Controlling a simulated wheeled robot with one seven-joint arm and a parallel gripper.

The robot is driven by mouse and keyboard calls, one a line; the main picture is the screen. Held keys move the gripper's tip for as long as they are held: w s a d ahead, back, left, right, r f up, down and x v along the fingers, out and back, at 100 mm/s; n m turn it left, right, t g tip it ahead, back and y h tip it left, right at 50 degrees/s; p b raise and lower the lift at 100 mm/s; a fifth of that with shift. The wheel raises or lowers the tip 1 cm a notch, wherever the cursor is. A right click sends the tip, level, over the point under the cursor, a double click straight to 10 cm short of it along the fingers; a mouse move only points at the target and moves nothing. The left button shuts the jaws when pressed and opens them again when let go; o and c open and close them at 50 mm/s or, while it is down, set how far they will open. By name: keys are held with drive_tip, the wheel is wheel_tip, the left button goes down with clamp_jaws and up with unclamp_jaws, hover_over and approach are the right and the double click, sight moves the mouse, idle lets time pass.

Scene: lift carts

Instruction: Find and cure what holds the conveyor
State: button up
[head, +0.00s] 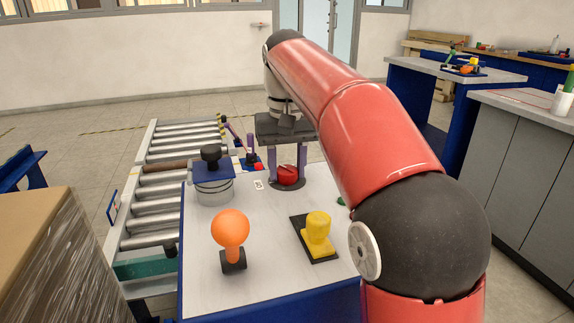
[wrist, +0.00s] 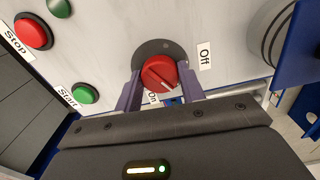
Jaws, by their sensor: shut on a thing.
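My gripper (head: 287,167) is above the panel table (head: 200,262), its purple fingers around a red rotary knob (head: 288,177). In the wrist view my gripper (wrist: 160,85) is shut on this knob (wrist: 158,72), which sits on a dark round plate. An "Off" label (wrist: 205,56) lies right of it and an "On" label (wrist: 153,98) below it, partly hidden. The knob has a white pointer mark, its end near the "On" side. The roller conveyor (head: 152,222) runs behind and left of the table. A brown bar (head: 165,167) lies among its steel rollers.
The table also bears an orange ball-topped lever (head: 230,230), a yellow handle (head: 318,228) and a grey drum (head: 214,190) with a black knob. In the wrist view are a red Stop button (wrist: 33,33) and a green Start button (wrist: 85,94). A brown box (head: 35,235) stands left.

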sight(287, 168)
idle(0.5)
drive_tip(key=o, duration=1)
drive_tip(key=shift+r, duration=0.1)
drive_tip(key=shift+r, duration=3.7)
